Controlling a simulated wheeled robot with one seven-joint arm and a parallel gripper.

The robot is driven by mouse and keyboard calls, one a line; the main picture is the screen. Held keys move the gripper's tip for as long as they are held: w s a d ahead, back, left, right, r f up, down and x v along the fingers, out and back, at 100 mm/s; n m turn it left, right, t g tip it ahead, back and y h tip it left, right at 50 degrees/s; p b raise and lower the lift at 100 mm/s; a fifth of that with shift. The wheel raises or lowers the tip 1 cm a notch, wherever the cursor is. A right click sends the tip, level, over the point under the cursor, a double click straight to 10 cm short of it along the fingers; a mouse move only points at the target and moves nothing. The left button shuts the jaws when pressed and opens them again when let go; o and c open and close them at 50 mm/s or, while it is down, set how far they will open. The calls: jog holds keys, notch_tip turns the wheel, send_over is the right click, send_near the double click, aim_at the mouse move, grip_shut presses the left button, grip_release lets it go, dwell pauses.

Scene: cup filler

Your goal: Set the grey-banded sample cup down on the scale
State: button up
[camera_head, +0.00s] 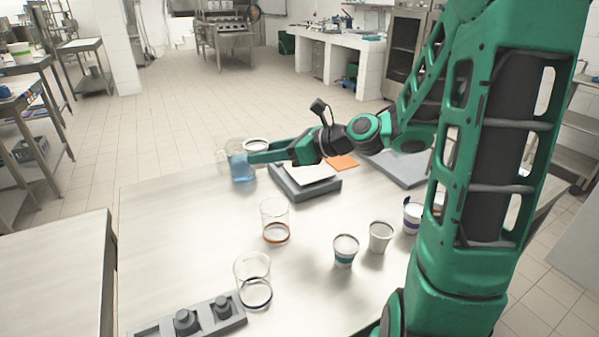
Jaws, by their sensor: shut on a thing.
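My gripper (252,155) is shut on a white cup (257,144), whose pale rim shows just above the green fingers. The fingers hide most of its wall, so I cannot see its band colour. The scale is a low grey unit with a white plate (308,174), near the far edge of the table. The gripper and cup are in the air to the left of the scale plate, in front of or beside a jug (242,172) of blue liquid. The scale plate looks empty.
A teal-banded cup (345,252), a plain-looking white cup (380,238) and a purple-banded cup (411,219) stand at right. An orange-banded glass (275,222) and a dark-banded glass (253,282) stand nearer. A weight tray (205,319) is in front. The table's left side is clear.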

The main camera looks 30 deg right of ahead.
jog(key=w+d+f, duration=0.1)
jog(key=d, duration=0.4)
jog(key=w+d+f+m+t+h, duration=0.1)
jog(key=d+f, duration=0.1)
jog(key=d, duration=0.4)
jog(key=w+d+f+m, duration=0.1)
jog(key=d, duration=0.4)
jog(key=shift+w+d+f, duration=0.25)
jog(key=shift+w+d, duration=0.1)
jog(key=shift+d, duration=0.05)
jog(key=shift+d+f, duration=0.15)
jog(key=shift+f, duration=1.95)
jog(key=shift+f, duration=0.1)
jog(key=o, duration=1.1)
jog(key=shift+s+d+r+h, duration=0.1)
jog(key=shift+d+r+h, duration=0.1)
jog(key=shift+h, duration=0.1)
jog(key=v, duration=1.1)
jog(key=shift+s, duration=0.3)
